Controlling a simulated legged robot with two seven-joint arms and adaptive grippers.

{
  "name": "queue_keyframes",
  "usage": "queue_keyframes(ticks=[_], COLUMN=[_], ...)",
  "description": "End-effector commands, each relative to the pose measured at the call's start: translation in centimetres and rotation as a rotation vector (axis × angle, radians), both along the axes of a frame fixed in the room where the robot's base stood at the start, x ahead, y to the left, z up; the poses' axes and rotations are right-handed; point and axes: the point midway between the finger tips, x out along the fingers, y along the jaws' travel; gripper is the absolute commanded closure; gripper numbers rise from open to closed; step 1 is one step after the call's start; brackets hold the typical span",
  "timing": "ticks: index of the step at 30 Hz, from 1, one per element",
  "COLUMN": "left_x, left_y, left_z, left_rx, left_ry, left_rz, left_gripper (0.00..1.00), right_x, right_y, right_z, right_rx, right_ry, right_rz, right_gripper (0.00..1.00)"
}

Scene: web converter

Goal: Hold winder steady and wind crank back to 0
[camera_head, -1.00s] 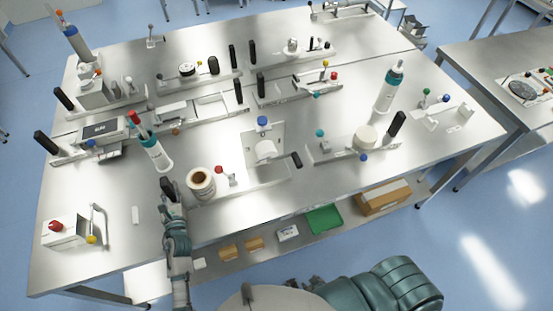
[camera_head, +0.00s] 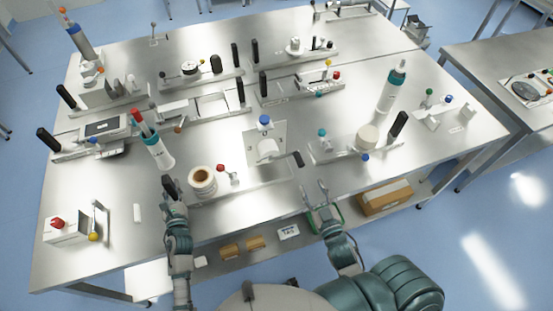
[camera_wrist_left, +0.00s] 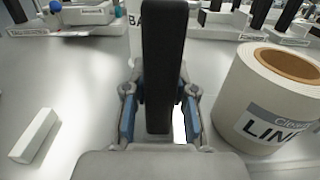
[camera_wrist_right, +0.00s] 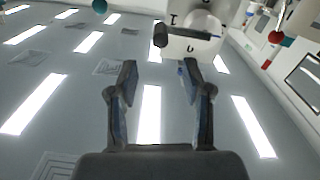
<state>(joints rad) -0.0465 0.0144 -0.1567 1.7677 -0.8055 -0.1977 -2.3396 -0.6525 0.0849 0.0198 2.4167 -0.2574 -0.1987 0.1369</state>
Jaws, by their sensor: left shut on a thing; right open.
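The winder has an upright plate (camera_head: 280,136) with a blue knob (camera_head: 264,120) on top and a white hub (camera_head: 267,149). Its crank has a black handle (camera_head: 298,159) at the right side. The handle (camera_wrist_right: 160,36) and the plate (camera_wrist_right: 190,45), with dial marks, also show in the right wrist view. My left gripper (camera_head: 171,190) is shut on a black upright handle (camera_wrist_left: 158,70), left of the label roll (camera_head: 202,182). My right gripper (camera_head: 316,192) is open and empty, in front of and below the crank handle, apart from it.
A white roll marked LIN (camera_wrist_left: 275,95) stands close to the right of my left gripper. A teal-banded bottle (camera_head: 157,150) stands behind it. A white box with a red knob (camera_head: 62,226) sits at the front left.

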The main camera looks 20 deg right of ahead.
Motion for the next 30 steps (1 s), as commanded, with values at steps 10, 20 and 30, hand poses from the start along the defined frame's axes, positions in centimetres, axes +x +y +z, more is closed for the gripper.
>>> queue_keyframes(ticks=[10,20,30], left_x=[-0.3,-0.3,-0.3], left_y=[0.0,0.0,0.0], left_z=[-1.3,-1.3,-1.3], left_rx=[0.000,0.000,0.000], left_ry=[0.025,0.025,0.025], left_rz=[0.002,0.002,0.002], left_gripper=[1.00,1.00,1.00], right_x=[6.7,11.1,11.4], right_y=[-0.1,-0.1,-0.1], right_z=[0.1,0.0,-0.1], right_rx=[-0.002,0.000,0.000], right_ry=[-0.006,-0.001,0.000], right_rz=[0.001,0.001,0.001], right_gripper=[0.51,0.51,0.53])
